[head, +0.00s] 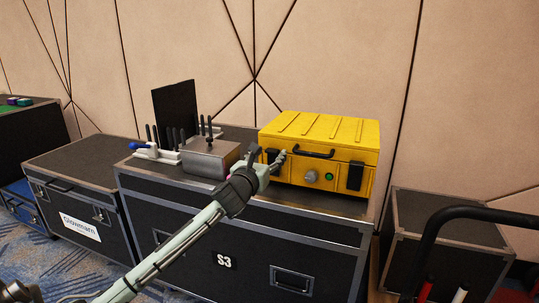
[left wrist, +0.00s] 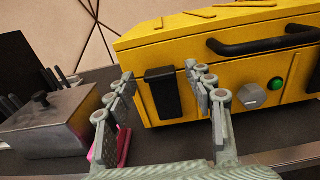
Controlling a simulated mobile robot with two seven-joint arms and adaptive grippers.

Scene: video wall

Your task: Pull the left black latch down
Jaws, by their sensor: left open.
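A yellow case (head: 325,140) with a black handle (head: 314,153) stands on a black flight case (head: 215,220). Its left black latch (left wrist: 162,92) shows between the fingers of my left gripper (left wrist: 158,112) in the left wrist view. The latch looks upright against the case front. My left gripper (head: 267,159) is open and in front of the latch; no contact is clear. In the head view the gripper partly hides this latch (head: 271,155). The right black latch (head: 355,176) is in plain view. My right gripper is not in view.
A grey metal box (head: 207,158) with a knob lid stands left of the yellow case. A grey dial (head: 311,176) and green button (head: 329,177) sit between the latches. A pink item (left wrist: 110,145) lies near the gripper's left finger.

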